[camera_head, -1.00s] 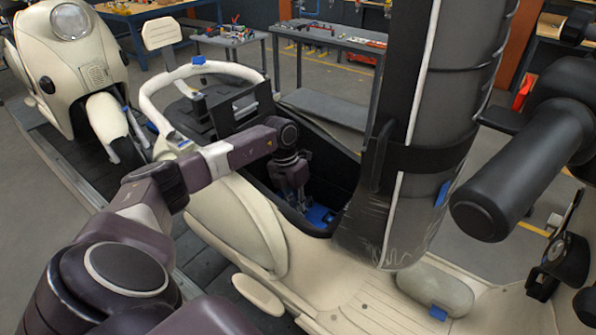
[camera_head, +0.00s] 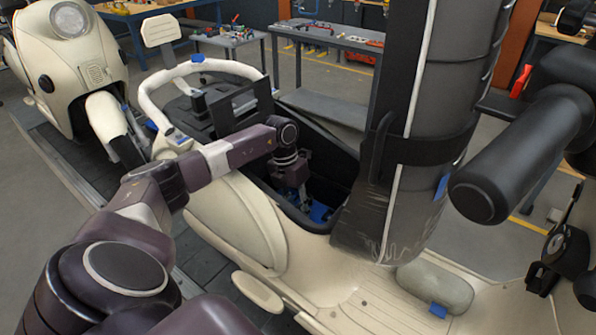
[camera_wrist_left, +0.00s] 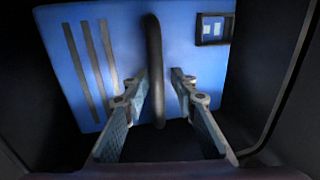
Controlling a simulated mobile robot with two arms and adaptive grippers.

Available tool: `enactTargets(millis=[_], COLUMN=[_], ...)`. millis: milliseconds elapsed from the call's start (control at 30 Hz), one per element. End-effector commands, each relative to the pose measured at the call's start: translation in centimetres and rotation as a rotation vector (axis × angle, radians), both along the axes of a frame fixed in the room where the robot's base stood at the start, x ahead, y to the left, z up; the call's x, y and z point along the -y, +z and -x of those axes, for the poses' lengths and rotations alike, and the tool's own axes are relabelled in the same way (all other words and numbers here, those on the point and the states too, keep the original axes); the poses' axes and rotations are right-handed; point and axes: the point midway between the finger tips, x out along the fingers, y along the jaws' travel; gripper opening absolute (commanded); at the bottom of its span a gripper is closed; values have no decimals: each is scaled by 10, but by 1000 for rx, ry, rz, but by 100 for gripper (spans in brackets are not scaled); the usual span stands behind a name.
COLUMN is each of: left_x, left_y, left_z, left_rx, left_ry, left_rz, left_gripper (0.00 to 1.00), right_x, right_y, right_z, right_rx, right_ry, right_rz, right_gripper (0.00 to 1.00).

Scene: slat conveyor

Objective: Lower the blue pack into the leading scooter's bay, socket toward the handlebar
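The blue pack (camera_wrist_left: 100,60) fills the left wrist view, with dark stripes at its left and a black handle (camera_wrist_left: 155,65) standing up in the middle. Its dark socket (camera_wrist_left: 214,28) shows at the upper right of that view. In the head view a small part of the pack (camera_head: 320,212) shows inside the black bay (camera_head: 336,160) of the near cream scooter (camera_head: 235,222). My left gripper (camera_wrist_left: 160,78) is down in the bay, its fingers on either side of the handle with visible gaps. The pack's underside is hidden. I see no right gripper.
A tall dark padded part (camera_head: 435,110) stands upright beside the bay. Black bar-like parts (camera_head: 530,140) crowd the right edge. A second cream scooter (camera_head: 70,70) stands at the left. Grey tables (camera_head: 335,38) are behind.

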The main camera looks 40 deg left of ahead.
Motion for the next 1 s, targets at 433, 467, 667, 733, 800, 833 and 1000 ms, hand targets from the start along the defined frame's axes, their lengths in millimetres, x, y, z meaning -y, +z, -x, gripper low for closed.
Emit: enactTargets(millis=[433,467,667,733,800,833,1000], left_x=[0,-1,-7,-10,-11,-12,-14], left_y=[-2,2,36,48,58,62,76], left_z=[6,5,4,4,3,4,4], left_rx=[-17,-16,-6,-6,-2,-2,0], left_ry=[-3,-3,-1,0,-1,-1,-1], left_rz=[-2,-2,-3,-4,-4,-4,-3], left_gripper=[31,31,31,31,31,31,31], right_x=[2,2,1,0,0,0,0], right_y=[-2,-2,-1,-1,-1,-1,-1], right_z=[0,0,0,0,0,0,0], right_rx=[-1,-1,0,0,0,0,0], right_ry=[1,1,0,0,0,0,0], right_rz=[2,2,0,0,0,0,0], right_gripper=[40,40,40,40,40,40,40])
